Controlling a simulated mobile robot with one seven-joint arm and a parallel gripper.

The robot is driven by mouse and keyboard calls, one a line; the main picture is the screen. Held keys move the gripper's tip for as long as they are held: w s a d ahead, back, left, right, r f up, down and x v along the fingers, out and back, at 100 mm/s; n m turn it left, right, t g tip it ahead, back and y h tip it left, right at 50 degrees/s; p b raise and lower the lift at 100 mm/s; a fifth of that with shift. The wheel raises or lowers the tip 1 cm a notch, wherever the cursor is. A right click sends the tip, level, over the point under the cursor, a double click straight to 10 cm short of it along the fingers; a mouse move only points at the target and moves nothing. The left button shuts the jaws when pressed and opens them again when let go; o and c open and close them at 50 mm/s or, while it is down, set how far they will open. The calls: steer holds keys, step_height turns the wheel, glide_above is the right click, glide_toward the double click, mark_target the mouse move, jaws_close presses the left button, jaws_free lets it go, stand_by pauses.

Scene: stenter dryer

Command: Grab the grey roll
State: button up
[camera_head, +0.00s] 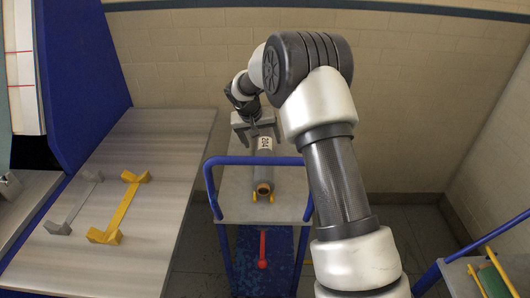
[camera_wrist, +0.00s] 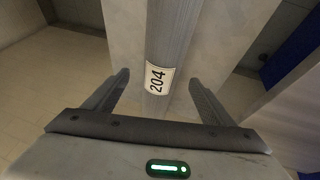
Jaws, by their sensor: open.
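The grey roll (camera_head: 263,165) lies lengthwise on a grey-topped trolley with blue rails. It has a brown core end and a white label reading 204. In the wrist view the roll (camera_wrist: 172,42) runs between my two fingers, with its label close to the fingertips. My gripper (camera_head: 257,130) is over the far part of the roll, in the head view. In the wrist view my gripper (camera_wrist: 158,80) is open, one finger on each side of the roll, with gaps showing on both sides. The roll's far end is hidden by my gripper in the head view.
The trolley (camera_head: 235,200) has a blue rail and yellow supports at the roll's near end. A table (camera_head: 150,215) at left bears a yellow holder (camera_head: 123,205) and a grey holder (camera_head: 75,202). A brick wall stands close behind. Another trolley (camera_head: 465,275) is at lower right.

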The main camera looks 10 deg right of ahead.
mark_target(263, 145)
steer(key=shift+a+b+x, duration=0.2)
steer(key=shift+b+x, duration=0.2)
steer(key=shift+x, duration=2.8)
steer(key=c, duration=1.4)
steer(key=shift+r, duration=0.1)
steer(key=shift+c, duration=1.4)
